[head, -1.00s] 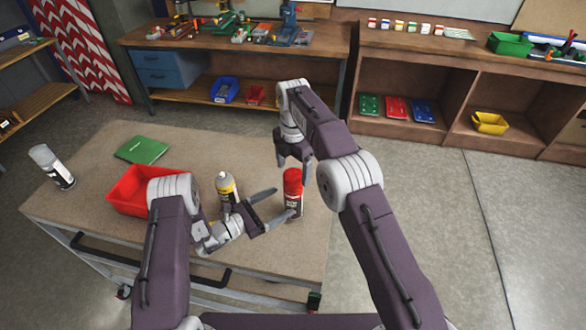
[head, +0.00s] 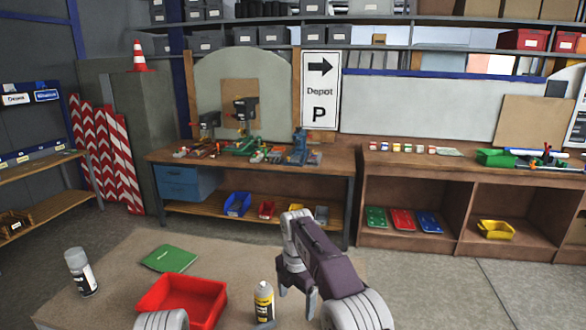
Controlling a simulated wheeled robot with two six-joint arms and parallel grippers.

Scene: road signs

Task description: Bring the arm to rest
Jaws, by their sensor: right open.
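My right arm reaches in from the bottom right of the head view. Its gripper (head: 297,296) hangs fingers down over the right part of the work table (head: 110,310). The fingers are apart and nothing shows between them. A yellow-labelled bottle (head: 264,303) stands just left of it, apart from it. Of my left arm only a rounded joint shows at the bottom edge; its gripper is out of view.
A red bin (head: 182,297), a green book (head: 170,258) and a white-capped spray can (head: 80,271) are on the table. A workbench (head: 250,160) and a wooden shelf unit (head: 450,170) stand behind. Grey floor (head: 420,295) is clear at right.

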